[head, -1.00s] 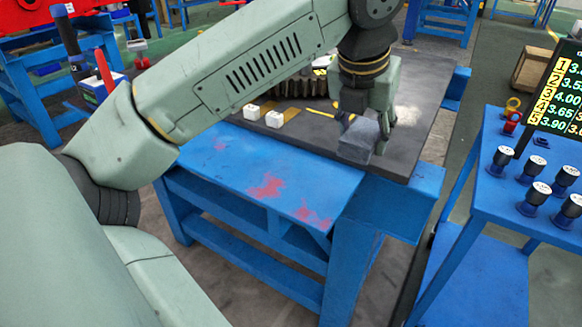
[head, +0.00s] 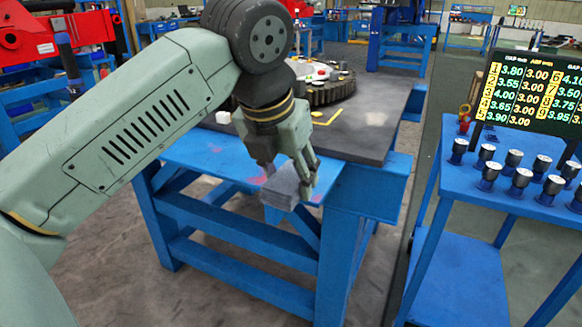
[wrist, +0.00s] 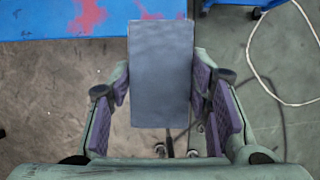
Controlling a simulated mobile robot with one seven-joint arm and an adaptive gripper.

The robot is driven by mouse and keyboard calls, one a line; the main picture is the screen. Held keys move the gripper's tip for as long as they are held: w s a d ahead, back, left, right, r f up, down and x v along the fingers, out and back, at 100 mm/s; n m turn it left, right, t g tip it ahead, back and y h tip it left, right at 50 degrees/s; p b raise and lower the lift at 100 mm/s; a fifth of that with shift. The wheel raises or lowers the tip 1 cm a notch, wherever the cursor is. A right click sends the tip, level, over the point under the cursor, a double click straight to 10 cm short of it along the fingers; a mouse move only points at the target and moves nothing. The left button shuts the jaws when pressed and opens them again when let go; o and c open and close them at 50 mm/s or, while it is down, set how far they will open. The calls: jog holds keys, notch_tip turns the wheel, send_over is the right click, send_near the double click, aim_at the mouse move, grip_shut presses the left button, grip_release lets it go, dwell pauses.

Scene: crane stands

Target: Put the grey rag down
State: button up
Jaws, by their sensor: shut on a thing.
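The grey rag (head: 284,186) is a folded, block-like grey piece held at my gripper (head: 290,172) in the head view. In the wrist view the rag (wrist: 161,70) lies between the two purple-padded fingers of my gripper (wrist: 163,95), which is shut on it. In the head view it overlaps the front edge of the blue bench (head: 190,155). In the wrist view its far end overlaps the bench's red-stained blue edge, and most of it is over the floor. Whether it touches the bench I cannot tell.
To the right, a blue stand (head: 500,195) holds several dark, white-topped pieces below a number display (head: 525,95). Floor shows between them.

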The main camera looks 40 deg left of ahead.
jog(key=w+a+p, duration=0.1)
jog(key=w+a, duration=0.1)
jog(key=w, duration=0.1)
jog(key=w+a+p, duration=0.1)
jog(key=w+a, duration=0.2)
jog(key=w+a+f, duration=0.1)
jog(key=w+a, duration=0.2)
jog(key=w, duration=0.1)
jog(key=shift+w+p, duration=0.1)
jog(key=shift+p, duration=0.3)
jog(key=shift+w+a+f, duration=0.1)
jog(key=shift+w+f, duration=0.1)
jog(key=shift+f, duration=0.15)
notch_tip(320, 180, down, 3)
jog(key=shift+p, duration=0.35)
jog(key=shift+f, duration=0.15)
jog(key=shift+f+b, duration=0.25)
jog(key=shift+b, duration=0.15)
jog(key=o, duration=1)
jog(key=shift+f, duration=0.1)
